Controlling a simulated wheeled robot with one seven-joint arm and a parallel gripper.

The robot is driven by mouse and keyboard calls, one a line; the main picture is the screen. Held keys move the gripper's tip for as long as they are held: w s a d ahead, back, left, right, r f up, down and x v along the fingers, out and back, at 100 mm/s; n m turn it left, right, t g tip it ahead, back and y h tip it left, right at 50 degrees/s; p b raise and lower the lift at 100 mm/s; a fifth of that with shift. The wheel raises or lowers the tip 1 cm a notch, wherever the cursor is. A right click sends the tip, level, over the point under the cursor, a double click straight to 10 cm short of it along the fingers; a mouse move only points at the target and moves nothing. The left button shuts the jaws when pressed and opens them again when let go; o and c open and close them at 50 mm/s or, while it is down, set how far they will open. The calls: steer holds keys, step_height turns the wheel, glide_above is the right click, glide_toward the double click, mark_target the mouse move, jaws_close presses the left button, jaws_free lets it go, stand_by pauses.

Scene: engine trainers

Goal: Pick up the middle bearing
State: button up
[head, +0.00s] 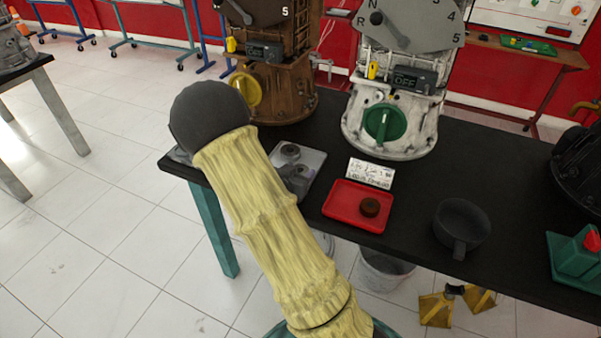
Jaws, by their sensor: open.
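A light grey tray (314,160) lies on the dark table beside my yellow-sleeved arm. A round grey bearing (290,150) sits near its back edge. Another dark grey shape (300,171), perhaps a second bearing, lies just in front of it. My arm covers the tray's front left part, so I cannot tell how many bearings it holds or which is the middle one. My arm rises from the bottom of the picture to a dark rounded joint left of the tray. My gripper does not show.
A dark mug (462,222) is to the right. A brown engine trainer (280,85) and a grey one (402,120) stand behind. The table's front edge is near.

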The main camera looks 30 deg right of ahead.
steer(key=shift+c, duration=0.4)
steer(key=c, duration=0.7)
steer(key=shift+o, duration=0.2)
steer(key=shift+r, duration=0.15)
step_height(320, 180, up, 10)
steer(key=p, duration=0.2)
steer(key=shift+p, duration=0.3)
steer(key=shift+w, duration=0.1)
